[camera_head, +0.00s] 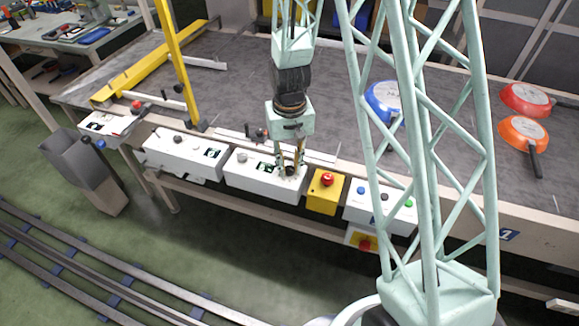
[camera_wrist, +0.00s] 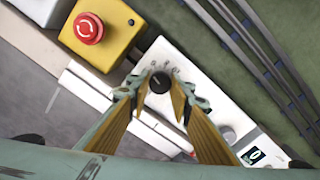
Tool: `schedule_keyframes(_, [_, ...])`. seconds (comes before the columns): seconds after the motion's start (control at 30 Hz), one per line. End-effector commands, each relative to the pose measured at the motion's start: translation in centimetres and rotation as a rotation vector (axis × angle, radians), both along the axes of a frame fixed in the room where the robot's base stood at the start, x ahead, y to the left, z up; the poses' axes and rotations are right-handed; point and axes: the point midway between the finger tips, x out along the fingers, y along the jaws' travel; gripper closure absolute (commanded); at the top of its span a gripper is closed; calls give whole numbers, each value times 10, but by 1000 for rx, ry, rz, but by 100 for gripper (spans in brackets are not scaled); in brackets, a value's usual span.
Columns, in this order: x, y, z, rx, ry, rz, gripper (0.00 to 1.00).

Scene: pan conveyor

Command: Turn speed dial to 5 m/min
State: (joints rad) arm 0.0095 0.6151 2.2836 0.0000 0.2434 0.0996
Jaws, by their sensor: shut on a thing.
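My gripper (camera_wrist: 158,95) is closed on the black round dial (camera_wrist: 158,82), one finger on each side of it, in the wrist view. The dial sits on a white control box (camera_head: 235,183), with small markings around it that are too small to read. The dial's setting cannot be told.
A yellow box with a red emergency button (camera_head: 327,180) stands close right of the white box. A second white box (camera_head: 180,158) is to the left. A box with several coloured buttons (camera_head: 378,208) is farther right. Blue (camera_head: 383,97), red and orange pans (camera_head: 523,130) lie on the conveyor.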

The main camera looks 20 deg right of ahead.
Motion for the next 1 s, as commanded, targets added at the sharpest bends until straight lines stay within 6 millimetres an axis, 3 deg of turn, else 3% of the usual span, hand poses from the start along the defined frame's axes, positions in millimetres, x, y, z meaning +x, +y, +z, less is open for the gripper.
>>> schedule_keyframes(0.47, [2, 0, 1, 0, -3, 50, 91])
schedule_keyframes(0.5, [2, 0, 1, 0, -3, 49, 78])
schedule_keyframes(0.63, [1, 0, 1, 0, -2, 49, 66])
schedule_keyframes(1.0, [1, 0, 1, 0, -1, 49, 66])
